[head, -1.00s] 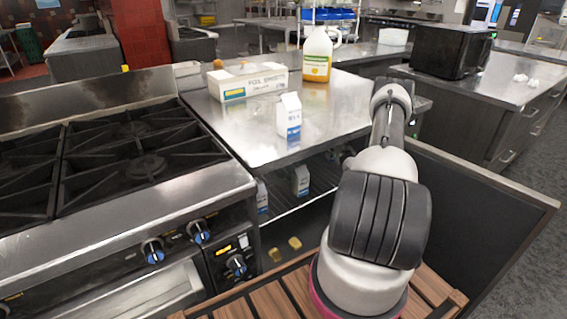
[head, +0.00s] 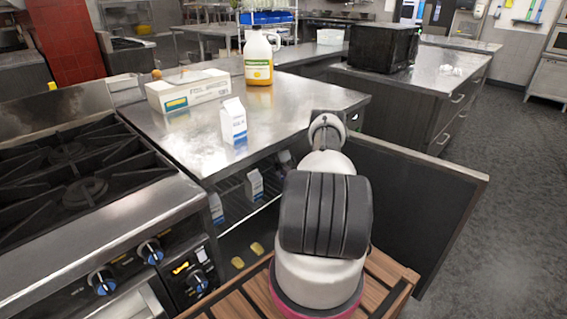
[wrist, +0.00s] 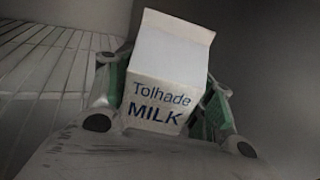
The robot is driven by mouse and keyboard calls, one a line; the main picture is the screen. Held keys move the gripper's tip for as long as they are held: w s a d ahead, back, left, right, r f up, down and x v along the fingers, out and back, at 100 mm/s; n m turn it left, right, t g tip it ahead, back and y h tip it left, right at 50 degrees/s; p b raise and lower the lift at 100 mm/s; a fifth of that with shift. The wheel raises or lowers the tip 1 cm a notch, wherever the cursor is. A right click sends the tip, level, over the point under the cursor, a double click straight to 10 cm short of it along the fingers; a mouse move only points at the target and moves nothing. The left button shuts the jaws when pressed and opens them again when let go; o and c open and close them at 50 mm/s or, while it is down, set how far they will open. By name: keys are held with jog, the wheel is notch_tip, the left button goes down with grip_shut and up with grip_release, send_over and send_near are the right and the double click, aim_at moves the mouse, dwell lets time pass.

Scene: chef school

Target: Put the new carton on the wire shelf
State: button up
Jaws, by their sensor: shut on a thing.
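My gripper (wrist: 160,100) is shut on a white milk carton (wrist: 172,55) with blue lettering, which fills the middle of the wrist view. The carton looks slightly tilted in that picture. Bars of the wire shelf (wrist: 45,85) show to its left; whether the carton touches them cannot be told. In the head view, the wire shelf (head: 236,204) is under the steel counter, with two cartons (head: 254,184) (head: 216,207) on it. Another milk carton (head: 233,121) stands upright on the countertop. My arm reaches toward the counter's right side and mostly hides my gripper there.
The steel counter (head: 290,105) overhangs the shelf. A foil box (head: 188,92) and a yellow-filled jug (head: 259,60) stand on it. The stove (head: 85,185) is at the left. A dark panel (head: 405,200) stands close right of my arm. Two yellow pieces (head: 257,248) lie below the shelf.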

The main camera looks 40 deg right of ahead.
jog(key=o, duration=1.5)
jog(key=shift+c, duration=0.2)
jog(key=v, duration=1.2)
jog(key=shift+r, duration=0.1)
